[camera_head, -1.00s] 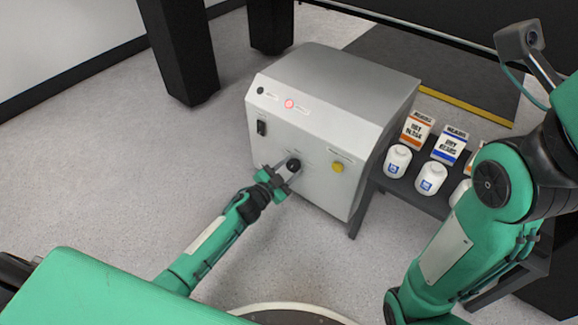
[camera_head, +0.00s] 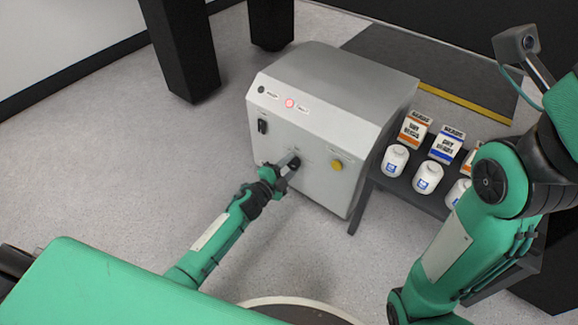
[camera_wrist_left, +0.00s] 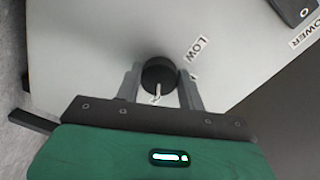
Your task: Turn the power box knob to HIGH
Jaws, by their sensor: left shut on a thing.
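The grey power box (camera_head: 340,90) stands on the floor in the middle of the head view. The word LOW (camera_wrist_left: 196,50) is printed up and right of the knob there. No HIGH label is readable. My right arm is at the right; its gripper is out of view.
The box front also carries a lit red lamp (camera_head: 290,103), a black switch (camera_head: 263,126) and a yellow button (camera_head: 336,165). A dark shelf (camera_head: 405,187) with several white jars and cartons stands right of the box. Floor left of the box is clear.

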